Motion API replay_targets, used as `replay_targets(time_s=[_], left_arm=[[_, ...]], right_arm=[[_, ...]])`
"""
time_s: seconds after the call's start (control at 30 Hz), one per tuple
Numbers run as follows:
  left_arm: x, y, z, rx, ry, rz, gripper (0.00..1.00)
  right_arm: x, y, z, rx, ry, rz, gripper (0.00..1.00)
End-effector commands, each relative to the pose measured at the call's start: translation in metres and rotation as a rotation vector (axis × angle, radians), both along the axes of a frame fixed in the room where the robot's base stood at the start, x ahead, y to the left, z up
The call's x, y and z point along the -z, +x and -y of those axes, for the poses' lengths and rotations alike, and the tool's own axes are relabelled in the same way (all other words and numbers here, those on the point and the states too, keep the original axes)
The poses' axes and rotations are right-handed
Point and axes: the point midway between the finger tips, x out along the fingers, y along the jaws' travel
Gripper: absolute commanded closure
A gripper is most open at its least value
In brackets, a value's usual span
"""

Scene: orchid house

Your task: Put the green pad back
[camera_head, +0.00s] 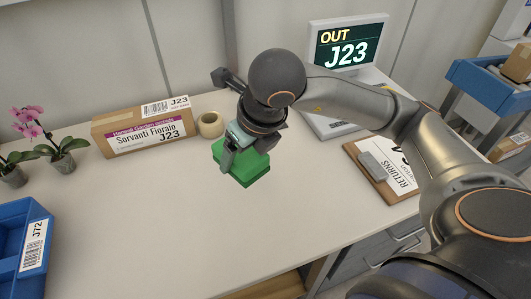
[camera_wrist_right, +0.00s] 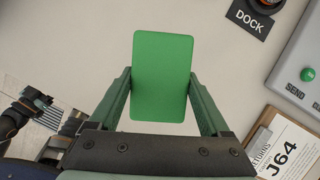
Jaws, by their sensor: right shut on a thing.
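The green pad (camera_head: 245,168) is a flat-sided green block between the fingers of my right gripper (camera_head: 233,152). In the right wrist view, the pad (camera_wrist_right: 162,75) is a plain green rectangle with rounded corners, with a finger on each side. My right gripper (camera_wrist_right: 162,95) is shut on it. The pad is over the middle of the white table; I cannot tell whether its underside touches the surface. The gripper hides part of its top in the head view.
A cardboard box (camera_head: 145,133) and a tape roll (camera_head: 210,125) stand behind left. Two potted orchids (camera_head: 60,145) and a blue crate (camera_head: 22,235) are further left. A screen (camera_head: 345,45) stands behind; a clipboard (camera_head: 385,170) lies right. A DOCK label (camera_wrist_right: 252,18) lies behind right. The front table is clear.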

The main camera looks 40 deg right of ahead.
Motion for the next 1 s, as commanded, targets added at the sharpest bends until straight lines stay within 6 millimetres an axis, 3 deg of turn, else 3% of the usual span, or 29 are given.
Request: replay_targets(time_s=[0.33, 0.43, 0.83, 1.0], left_arm=[[0.002, 0.0, 0.0, 0.001, 0.001, -0.005, 0.5], [0.004, 0.0, 0.001, 0.003, 0.001, -0.005, 0.5], [0.003, 0.002, 0.003, 0.006, -0.002, 0.0, 0.5], [0.002, 0.002, 0.003, 0.008, -0.002, 0.001, 0.5]], right_arm=[[0.038, 0.052, 0.069, 0.01, -0.004, -0.002, 0.71], [0.061, 0.06, 0.079, 0.007, -0.003, -0.005, 0.71], [0.098, 0.081, 0.103, 0.005, -0.002, -0.002, 0.71], [0.121, 0.08, 0.102, 0.003, -0.001, -0.001, 0.71]])
